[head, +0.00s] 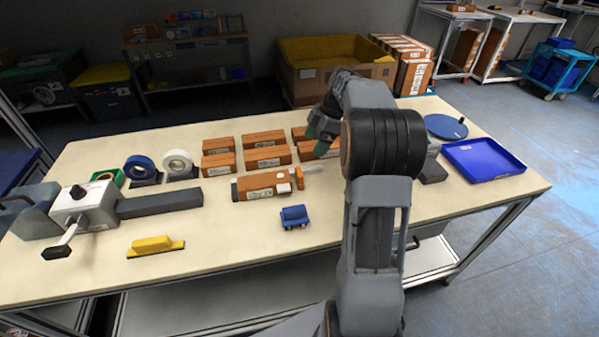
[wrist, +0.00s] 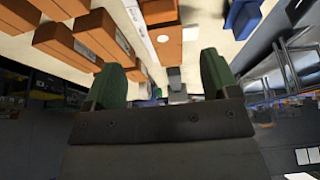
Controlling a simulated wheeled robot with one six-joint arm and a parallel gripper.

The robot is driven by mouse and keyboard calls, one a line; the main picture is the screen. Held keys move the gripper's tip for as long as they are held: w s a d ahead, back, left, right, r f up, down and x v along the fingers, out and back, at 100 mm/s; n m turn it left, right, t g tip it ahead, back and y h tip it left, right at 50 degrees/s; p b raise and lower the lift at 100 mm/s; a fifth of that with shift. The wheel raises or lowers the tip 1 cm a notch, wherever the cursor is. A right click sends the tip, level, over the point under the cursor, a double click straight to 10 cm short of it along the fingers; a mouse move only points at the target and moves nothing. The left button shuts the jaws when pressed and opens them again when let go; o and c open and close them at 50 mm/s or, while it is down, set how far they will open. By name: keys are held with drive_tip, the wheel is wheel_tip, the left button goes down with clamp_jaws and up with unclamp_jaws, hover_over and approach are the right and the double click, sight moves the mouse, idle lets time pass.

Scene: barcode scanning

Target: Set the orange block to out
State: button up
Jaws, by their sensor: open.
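A long orange block (head: 262,186) with a pale label lies near the middle of the table, a dark piece at its left end and a small white piece near its right end. In the wrist view, an orange surface with a white round spot (wrist: 167,42), likely the same block, shows ahead between the fingers. My gripper (head: 321,127) is above the table, behind and right of the block, partly hidden by my arm. In the wrist view, its green fingers (wrist: 163,78) are wide apart, with nothing held between them.
Several orange boxes (head: 267,157) stand in rows behind the block. A small blue item (head: 294,216) lies in front, a yellow-handled tool (head: 155,246) front left. A grey lever device (head: 85,206) and tape rolls (head: 177,163) are left; a blue tray (head: 484,159) is right.

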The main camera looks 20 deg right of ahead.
sight(300, 171)
drive_tip(key=x, duration=1.2)
drive_tip(key=shift+f+p, duration=0.3)
drive_tip(key=shift+c, duration=0.5)
